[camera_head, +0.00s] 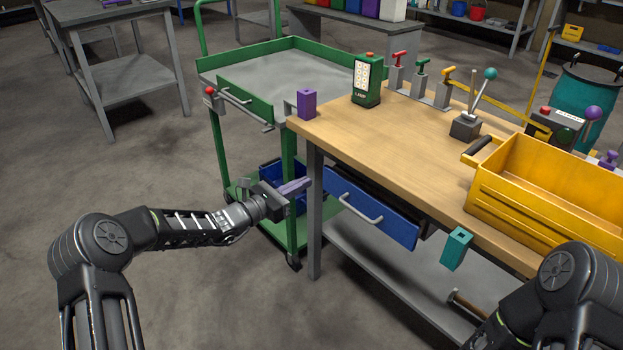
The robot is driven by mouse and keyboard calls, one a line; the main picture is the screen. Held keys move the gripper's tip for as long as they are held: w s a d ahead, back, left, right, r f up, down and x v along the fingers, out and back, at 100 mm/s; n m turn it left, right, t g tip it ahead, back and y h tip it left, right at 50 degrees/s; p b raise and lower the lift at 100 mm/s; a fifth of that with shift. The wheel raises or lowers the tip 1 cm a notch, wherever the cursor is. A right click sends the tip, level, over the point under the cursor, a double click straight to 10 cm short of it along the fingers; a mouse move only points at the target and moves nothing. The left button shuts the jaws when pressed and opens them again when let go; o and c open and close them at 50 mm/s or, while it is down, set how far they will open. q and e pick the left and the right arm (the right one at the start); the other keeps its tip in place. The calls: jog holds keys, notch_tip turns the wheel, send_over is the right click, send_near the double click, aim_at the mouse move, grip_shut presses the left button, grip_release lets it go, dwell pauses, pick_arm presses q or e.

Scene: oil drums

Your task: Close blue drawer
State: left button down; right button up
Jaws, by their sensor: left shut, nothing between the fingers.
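The blue drawer (374,211) is under the wooden workbench, with a silver handle across its front. Its front stands out from the bench, and a dark gap shows behind its top edge, so it is partly open. My left gripper (303,185) is shut and empty, just left of the drawer front's left end. Its purple-grey fingers point right toward the drawer; I cannot tell whether they touch it. My right arm shows at the lower right, but its gripper is out of view.
The workbench (423,138) carries a yellow bin (505,207), levers and a green device (367,82). A grey leg (314,225) stands beside the drawer. A green cart (262,100) is behind my left gripper. A teal block (456,249) hangs at the bench's front edge. Floor at left is clear.

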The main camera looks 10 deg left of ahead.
pick_arm(q)
jog(key=p+v, duration=0.1)
jog(key=v, duration=0.6)
jog(key=c, duration=2.2)
grip_release()
jog(key=shift+a+f, duration=0.1)
jog(key=shift+f, duration=0.05)
